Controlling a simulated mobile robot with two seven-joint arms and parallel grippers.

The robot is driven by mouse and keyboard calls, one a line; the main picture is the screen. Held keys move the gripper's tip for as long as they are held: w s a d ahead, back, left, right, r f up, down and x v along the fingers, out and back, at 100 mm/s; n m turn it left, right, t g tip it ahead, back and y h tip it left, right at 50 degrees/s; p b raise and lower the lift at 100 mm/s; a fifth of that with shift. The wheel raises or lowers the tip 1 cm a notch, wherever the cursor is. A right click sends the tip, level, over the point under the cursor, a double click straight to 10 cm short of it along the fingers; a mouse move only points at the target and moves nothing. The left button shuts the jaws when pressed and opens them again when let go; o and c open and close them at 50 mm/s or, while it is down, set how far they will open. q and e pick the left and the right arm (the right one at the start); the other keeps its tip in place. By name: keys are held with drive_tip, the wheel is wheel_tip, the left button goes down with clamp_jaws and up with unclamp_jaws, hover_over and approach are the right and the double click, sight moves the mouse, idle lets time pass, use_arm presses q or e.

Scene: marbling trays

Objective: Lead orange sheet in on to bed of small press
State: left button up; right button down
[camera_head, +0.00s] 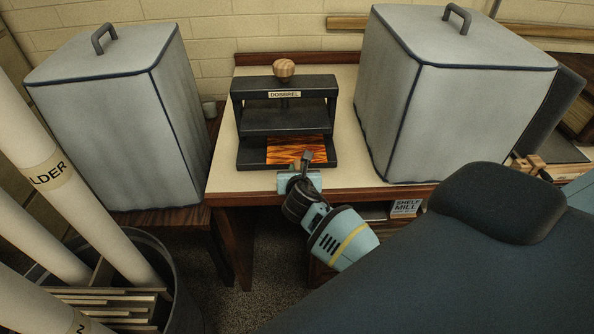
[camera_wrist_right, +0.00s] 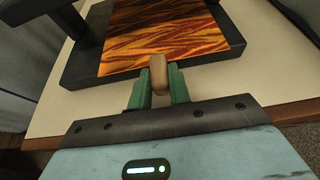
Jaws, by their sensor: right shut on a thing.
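The orange sheet (camera_head: 290,150), streaked with dark lines, lies flat on the bed (camera_head: 251,157) of the small black press (camera_head: 285,119). Its far end runs back beneath the press plate and is hidden there. In the right wrist view the sheet (camera_wrist_right: 160,32) has its near edge close to the bed's front rim (camera_wrist_right: 85,73). My right gripper (camera_head: 304,166) is at the front of the press. Its green fingers (camera_wrist_right: 160,88) are shut on a small brown grip (camera_wrist_right: 158,72) at the sheet's near edge. Whether the grip is fixed to the sheet cannot be told. My left gripper is not in view.
The press stands on a pale-topped table (camera_head: 350,171) with a wooden knob (camera_head: 284,68) on top. Large grey covered boxes stand left (camera_head: 110,120) and right (camera_head: 455,95) of it. A bin with white rolls (camera_head: 75,205) is at the left. The table shows free room beside the press.

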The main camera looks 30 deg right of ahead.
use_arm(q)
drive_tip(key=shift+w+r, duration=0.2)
use_arm(e)
drive_tip(key=shift+f, duration=0.3)
idle(0.5)
drive_tip(key=c, duration=1.2)
unclamp_jaws()
drive_tip(key=shift+c, duration=0.2)
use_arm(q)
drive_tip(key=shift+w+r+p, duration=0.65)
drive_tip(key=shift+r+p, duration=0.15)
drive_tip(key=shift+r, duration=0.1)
use_arm(e)
drive_tip(key=v, duration=0.7)
drive_tip(key=shift+s+r, duration=0.2)
drive_tip(key=shift+s, duration=0.05)
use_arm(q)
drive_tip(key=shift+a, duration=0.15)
use_arm(e)
drive_tip(key=shift+a, duration=0.1)
